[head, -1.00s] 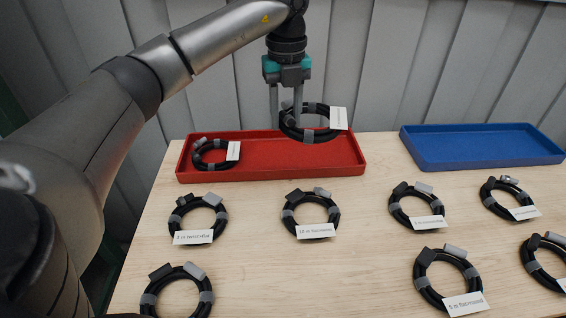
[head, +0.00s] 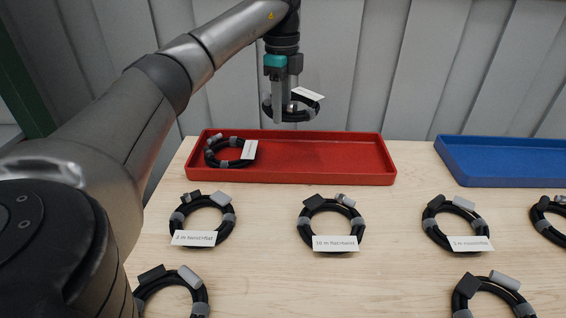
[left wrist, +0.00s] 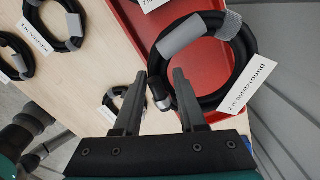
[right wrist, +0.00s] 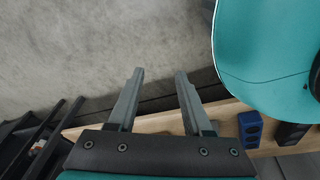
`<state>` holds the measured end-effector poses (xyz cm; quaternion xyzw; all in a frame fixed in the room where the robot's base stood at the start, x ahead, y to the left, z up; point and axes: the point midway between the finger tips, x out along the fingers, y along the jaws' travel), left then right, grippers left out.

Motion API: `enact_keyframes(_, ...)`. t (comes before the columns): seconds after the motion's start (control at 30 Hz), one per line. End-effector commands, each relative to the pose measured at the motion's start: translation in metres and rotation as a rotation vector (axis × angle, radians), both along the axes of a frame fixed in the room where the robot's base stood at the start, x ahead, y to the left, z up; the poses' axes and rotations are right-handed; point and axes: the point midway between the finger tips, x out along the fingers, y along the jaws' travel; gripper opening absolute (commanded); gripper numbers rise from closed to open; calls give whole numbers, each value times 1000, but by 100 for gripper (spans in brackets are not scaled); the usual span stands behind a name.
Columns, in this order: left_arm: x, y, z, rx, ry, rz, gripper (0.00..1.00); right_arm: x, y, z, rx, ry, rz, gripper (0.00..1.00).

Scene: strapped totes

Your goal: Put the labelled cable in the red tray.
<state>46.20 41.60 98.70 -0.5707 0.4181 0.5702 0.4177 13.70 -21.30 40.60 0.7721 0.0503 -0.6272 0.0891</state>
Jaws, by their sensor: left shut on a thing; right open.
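My left gripper (head: 279,118) is shut on a black coiled cable (head: 308,112) with grey bands and a white tag. It holds the coil in the air over the red tray (head: 300,178), apart from it. In the left wrist view the held cable (left wrist: 243,40) has a tag (left wrist: 238,92) that seems to read "2 m" and "round"; its connector lies between the fingers. Another tagged coil (head: 226,164) lies in the left end of the red tray. My right gripper (right wrist: 159,75) is open and empty in its wrist view, over the floor near a wooden edge.
Several other tagged black coils lie on the wooden table, including one marked 2 m (head: 230,222) and one marked 10 m (head: 303,222). A blue tray (head: 500,180) stands at the right. The red tray's middle and right are empty. A grey panelled wall (head: 370,60) stands behind.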

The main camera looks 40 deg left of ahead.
Motion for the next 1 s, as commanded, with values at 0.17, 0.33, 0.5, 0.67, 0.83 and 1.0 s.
enact_keyframes(0.17,0,0,-30,0,1,0,0,16,13,6,12,-3,1,50)
enact_keyframes(0.33,-1,0,-57,1,1,0,0,30,24,17,23,-4,0,50)
enact_keyframes(0.5,0,0,-82,1,1,-1,0,41,34,30,33,-5,-2,50)
enact_keyframes(0.67,0,0,-98,0,0,-1,0,48,40,41,39,-3,-3,50)
enact_keyframes(0.83,0,0,-105,0,-2,-1,0,50,43,47,41,-3,-3,50)
enact_keyframes(1.0,0,0,-120,0,0,-1,0,55,47,55,47,-6,-4,50)
